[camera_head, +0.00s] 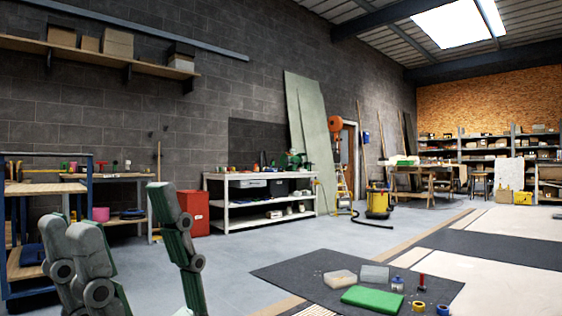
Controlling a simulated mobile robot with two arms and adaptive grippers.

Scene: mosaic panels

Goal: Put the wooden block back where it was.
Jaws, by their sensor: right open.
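My right gripper (115,212) shows large at the lower left, its grey-green fingers spread wide apart with nothing between them. It is in the air, well left of a dark mat (300,268) at the lower right. I cannot make out a wooden block for certain anywhere in the view. On the mat lie a pale box (340,279), a grey box (374,274) and a flat green block (372,299). My left gripper is not in view.
The mat also bears a small blue-and-white bottle (397,284), a red-handled tool (421,282), a yellow ring (419,307) and a blue-rimmed ring (443,310). A white workbench (262,205), a red cabinet (193,213) and a yellow vacuum (377,204) stand behind. Grey floor between is clear.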

